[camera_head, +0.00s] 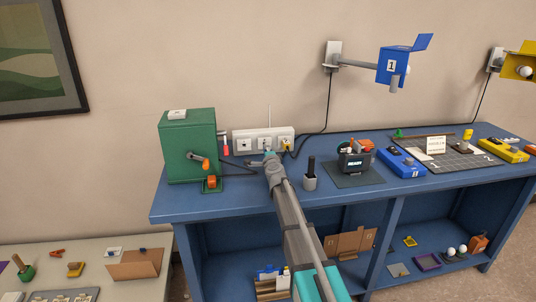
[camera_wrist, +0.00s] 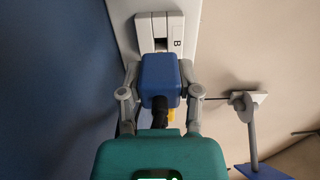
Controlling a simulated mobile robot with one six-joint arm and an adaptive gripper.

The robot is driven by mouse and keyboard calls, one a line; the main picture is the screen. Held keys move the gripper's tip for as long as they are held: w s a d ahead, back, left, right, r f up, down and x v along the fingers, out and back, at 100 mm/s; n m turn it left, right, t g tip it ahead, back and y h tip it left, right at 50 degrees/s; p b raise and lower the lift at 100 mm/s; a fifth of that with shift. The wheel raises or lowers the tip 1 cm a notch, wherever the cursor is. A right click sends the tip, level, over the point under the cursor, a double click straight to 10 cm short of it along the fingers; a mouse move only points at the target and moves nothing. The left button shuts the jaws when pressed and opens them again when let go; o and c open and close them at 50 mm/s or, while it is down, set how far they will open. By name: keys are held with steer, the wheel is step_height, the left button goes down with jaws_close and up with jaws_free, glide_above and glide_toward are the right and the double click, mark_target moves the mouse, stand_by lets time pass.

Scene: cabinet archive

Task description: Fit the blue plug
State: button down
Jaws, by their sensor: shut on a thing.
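The blue plug (camera_wrist: 160,78) shows in the wrist view with a black cable at its near end. My gripper (camera_wrist: 159,82) is shut on it, one finger on each side. The far end of the plug is close to a white socket panel (camera_wrist: 188,50) marked B, over or just short of a dark opening; I cannot tell whether it has entered. In the head view, my gripper (camera_head: 268,157) is in front of the middle outlet of the white socket strip (camera_head: 243,133) and hides the plug. A yellow plug (camera_head: 287,145) is at the strip's right outlet.
A green box (camera_head: 187,145) with an orange crank stands left of the strip. A black-handled tool in a grey holder (camera_head: 310,181) and a dark caddy (camera_head: 354,160) stand right of my arm on the blue bench (camera_head: 235,205). A blue lamp (camera_head: 392,66) juts from the wall.

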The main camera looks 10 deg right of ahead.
steer(key=shift+w, duration=0.45)
steer(key=shift+w+a, duration=0.1)
steer(key=shift+w, duration=1.15)
stand_by(1.6)
steer(key=shift+c, duration=1.1)
jaws_free()
steer(key=shift+o, duration=1.1)
steer(key=shift+s, duration=0.15)
steer(key=shift+s, duration=2.85)
steer(key=shift+s, duration=0.15)
